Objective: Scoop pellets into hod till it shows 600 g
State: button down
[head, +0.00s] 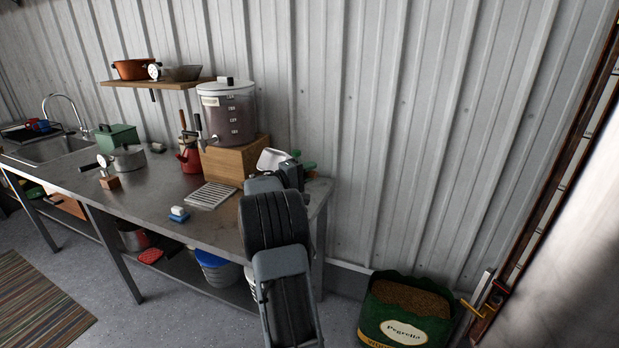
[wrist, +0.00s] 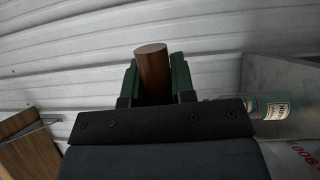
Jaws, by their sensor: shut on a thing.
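My gripper (wrist: 153,88) is shut on a round brown wooden handle (wrist: 152,62) between its green fingers. In the head view my gripper (head: 292,160) is above the right end of the bench, partly hidden by my arm. A pale, scoop-like piece (head: 271,158) shows beside it; I cannot tell for sure that it belongs to the handle. An open green bag (head: 408,331) of brown pellets (head: 411,298) stands on the floor at lower right, well below and right of my gripper. I cannot make out the hod for certain.
A metal bench (head: 160,192) runs along the corrugated wall. A drinks dispenser (head: 228,112) stands on a wooden box (head: 235,160) left of my gripper. A bottle (wrist: 274,108) and red digits (wrist: 312,154) show at right in the wrist view. A blue bucket (head: 217,273) is under the bench.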

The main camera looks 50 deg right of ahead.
jog(key=shift+d+r+m+g+h+b, duration=0.15)
jog(key=shift+m+g+h+b, duration=0.45)
jog(key=shift+b, duration=1.9)
jog(key=shift+d+m+g+h+b, duration=0.1)
jog(key=shift+m+h+b, duration=0.2)
jog(key=shift+h+b, duration=1.45)
jog(key=b, duration=0.3)
jog(key=m+g+b, duration=0.1)
jog(key=b, duration=0.2)
jog(key=shift+r+g+b, duration=0.2)
jog(key=shift+g+b, duration=0.1)
jog(key=shift+b, duration=0.05)
jog(key=shift+a+r+m+g+h+b, duration=0.15)
jog(key=shift+r+m+g+h+b, duration=0.2)
jog(key=shift+m+g+b, duration=0.7)
jog(key=shift+n+t, duration=0.25)
jog(key=shift+t, duration=0.2)
